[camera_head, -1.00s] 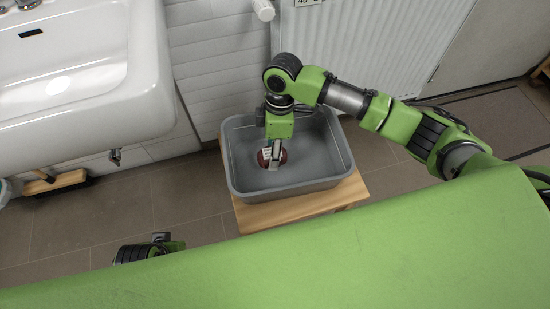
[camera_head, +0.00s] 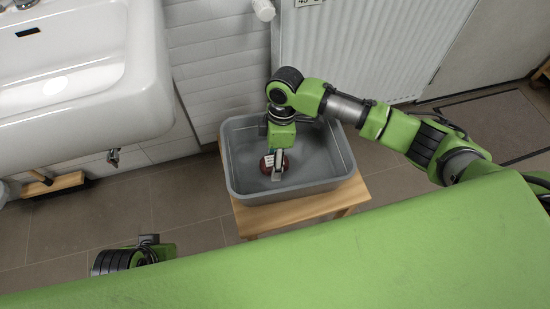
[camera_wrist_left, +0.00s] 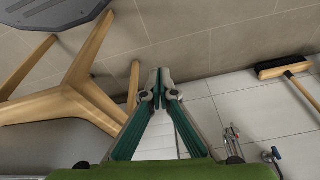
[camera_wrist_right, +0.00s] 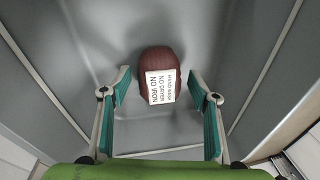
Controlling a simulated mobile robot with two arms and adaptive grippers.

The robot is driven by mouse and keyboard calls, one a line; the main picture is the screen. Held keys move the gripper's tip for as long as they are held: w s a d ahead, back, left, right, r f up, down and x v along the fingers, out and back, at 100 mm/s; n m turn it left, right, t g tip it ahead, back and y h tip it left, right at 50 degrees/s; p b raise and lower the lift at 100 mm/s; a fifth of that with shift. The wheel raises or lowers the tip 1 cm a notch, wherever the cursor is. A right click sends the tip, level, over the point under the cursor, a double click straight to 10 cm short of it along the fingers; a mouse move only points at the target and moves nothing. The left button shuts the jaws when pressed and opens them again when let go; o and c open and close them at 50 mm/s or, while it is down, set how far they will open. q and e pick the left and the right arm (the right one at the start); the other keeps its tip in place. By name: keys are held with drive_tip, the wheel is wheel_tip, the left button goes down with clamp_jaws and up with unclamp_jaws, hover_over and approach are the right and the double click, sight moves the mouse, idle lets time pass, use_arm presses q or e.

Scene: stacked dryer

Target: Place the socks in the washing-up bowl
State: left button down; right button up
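The socks (camera_head: 267,164) are a dark red rolled bundle with a white printed label. They lie on the floor of the grey washing-up bowl (camera_head: 235,165). In the right wrist view the socks (camera_wrist_right: 160,63) sit just beyond and between my right gripper's (camera_wrist_right: 160,85) spread fingers, with a visible gap on each side. In the head view my right gripper (camera_head: 277,166) reaches down into the bowl, partly covering the socks. My left gripper (camera_wrist_left: 160,78) is empty, its fingertips together, away from the bowl. Its fingers are not clear in the head view.
The bowl stands on a wooden stool (camera_head: 297,211). A white sink (camera_head: 95,95) is at the left, and a radiator (camera_head: 370,45) is behind the bowl. A broom (camera_head: 55,184) lies on the floor below the sink. Tiled floor between the sink and stool is clear.

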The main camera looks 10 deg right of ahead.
drive_tip(key=shift+r, duration=0.1)
drive_tip(key=shift+r, duration=0.25)
use_arm(q)
wheel_tip(320, 180, down, 11)
drive_tip(key=p, duration=0.3)
drive_tip(key=shift+d+f+g, duration=0.15)
drive_tip(key=shift+f+g, duration=0.05)
drive_tip(key=shift+g, duration=0.1)
use_arm(e)
wheel_tip(320, 180, up, 12)
drive_tip(key=w+d, duration=0.1)
drive_tip(key=shift+w+d+f, duration=0.2)
drive_tip(key=shift+w+f, duration=0.05)
